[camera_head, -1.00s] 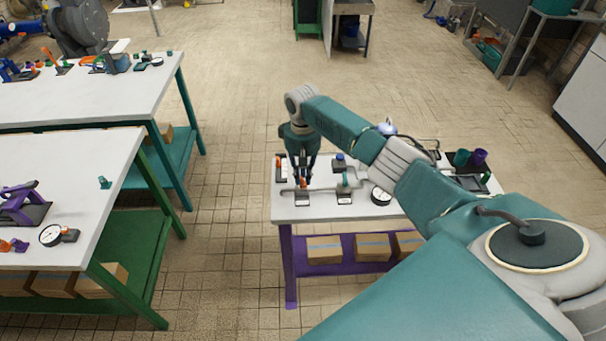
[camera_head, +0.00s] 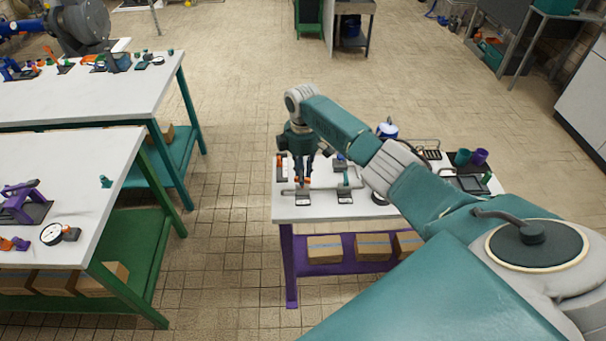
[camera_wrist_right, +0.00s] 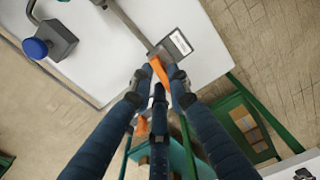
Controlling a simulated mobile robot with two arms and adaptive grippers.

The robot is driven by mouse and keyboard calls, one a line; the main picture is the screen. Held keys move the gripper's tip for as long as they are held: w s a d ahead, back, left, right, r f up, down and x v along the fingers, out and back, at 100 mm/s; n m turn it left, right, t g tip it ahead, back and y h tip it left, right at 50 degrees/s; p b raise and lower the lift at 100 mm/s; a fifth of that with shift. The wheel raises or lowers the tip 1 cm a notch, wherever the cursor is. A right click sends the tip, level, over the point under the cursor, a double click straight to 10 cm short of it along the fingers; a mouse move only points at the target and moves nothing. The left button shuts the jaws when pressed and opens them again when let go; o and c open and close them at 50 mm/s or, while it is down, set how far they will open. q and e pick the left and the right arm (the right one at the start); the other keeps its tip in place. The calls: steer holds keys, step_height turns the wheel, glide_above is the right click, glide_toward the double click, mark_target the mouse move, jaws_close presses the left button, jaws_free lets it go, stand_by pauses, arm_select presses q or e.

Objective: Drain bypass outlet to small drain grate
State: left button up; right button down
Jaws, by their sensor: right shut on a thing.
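My right gripper (camera_head: 303,178) is over the left part of the white table with the purple frame (camera_head: 365,212). In the right wrist view its fingertips (camera_wrist_right: 162,80) are shut on an orange lever (camera_wrist_right: 158,70). The lever sits near a grey pipe (camera_wrist_right: 128,20) and a foot with a label plate (camera_wrist_right: 178,43). The pipe also shows in the head view (camera_head: 325,189). I cannot tell which end is the bypass outlet. A dark slotted rack (camera_head: 432,150) lies at the back right of the table; I cannot tell whether it is the small drain grate. My left gripper is not in view.
A blue knob on a dark block (camera_wrist_right: 36,48) is beside the pipe. Teal (camera_head: 461,157) and purple (camera_head: 480,156) cups stand at the right with a dark tray (camera_head: 471,183). My right arm covers the table's middle. Two benches (camera_head: 75,190) (camera_head: 90,95) stand left; floor between is clear.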

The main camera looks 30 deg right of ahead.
steer(key=shift+w+r+n, duration=0.1)
steer(key=shift+w+n, duration=0.05)
steer(key=shift+n, duration=1.05)
steer(key=c, duration=1.7)
jaws_free()
steer(key=shift+o, duration=0.2)
step_height(320, 180, up, 12)
steer(key=shift+a, duration=0.1)
